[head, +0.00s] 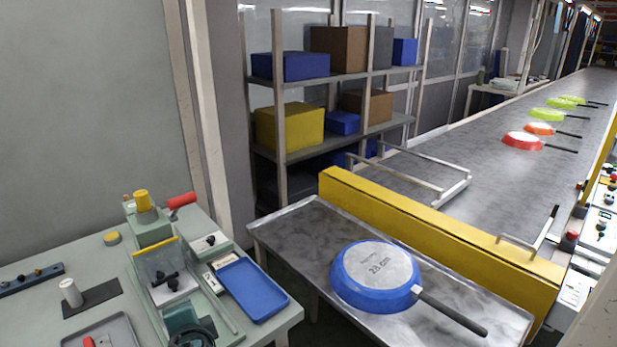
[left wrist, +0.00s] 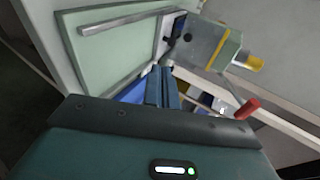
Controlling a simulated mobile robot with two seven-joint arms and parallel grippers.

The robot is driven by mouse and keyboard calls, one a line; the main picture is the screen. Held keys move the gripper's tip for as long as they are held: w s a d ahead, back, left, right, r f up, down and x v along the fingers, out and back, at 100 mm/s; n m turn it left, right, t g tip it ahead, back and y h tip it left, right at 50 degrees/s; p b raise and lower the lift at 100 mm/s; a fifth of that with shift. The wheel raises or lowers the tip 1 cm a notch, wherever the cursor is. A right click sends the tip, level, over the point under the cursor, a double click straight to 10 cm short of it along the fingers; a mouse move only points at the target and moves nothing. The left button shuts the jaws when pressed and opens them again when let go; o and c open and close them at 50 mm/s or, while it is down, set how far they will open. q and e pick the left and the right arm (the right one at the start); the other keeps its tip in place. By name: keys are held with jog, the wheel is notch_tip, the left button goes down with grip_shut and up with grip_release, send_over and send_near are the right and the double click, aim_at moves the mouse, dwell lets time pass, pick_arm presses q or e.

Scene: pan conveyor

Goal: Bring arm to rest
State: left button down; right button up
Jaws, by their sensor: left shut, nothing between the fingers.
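No contact between the fingers and these things can be made out. My right gripper is in no view.
The workbench (head: 93,262) carries a machine with a yellow knob (head: 143,200) and red handle (head: 181,200). A blue pan (head: 372,275) lies upside down on the metal table (head: 300,225). Several pans lie on the conveyor (head: 500,190), behind a yellow barrier (head: 430,222).

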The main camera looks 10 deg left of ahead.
pick_arm(q)
jog(key=s+d+f+n+g+h, duration=0.2)
jog(key=s+d+f+n+h, duration=0.1)
jog(key=s, duration=0.4)
jog(key=s+d+f+n+g+h, duration=0.2)
jog(key=s, duration=0.5)
jog(key=s+d+f+n+g+h, duration=0.2)
jog(key=s+d+f+n+h, duration=0.1)
jog(key=s, duration=0.3)
jog(key=w+d+f+m+t+h, duration=0.1)
jog(key=w+d+f+t+h, duration=0.2)
jog(key=w+d+f+t, duration=0.3)
jog(key=shift+w+d+f+t+p, duration=0.2)
jog(key=shift+d+t+p, duration=0.1)
jog(key=shift+t, duration=0.3)
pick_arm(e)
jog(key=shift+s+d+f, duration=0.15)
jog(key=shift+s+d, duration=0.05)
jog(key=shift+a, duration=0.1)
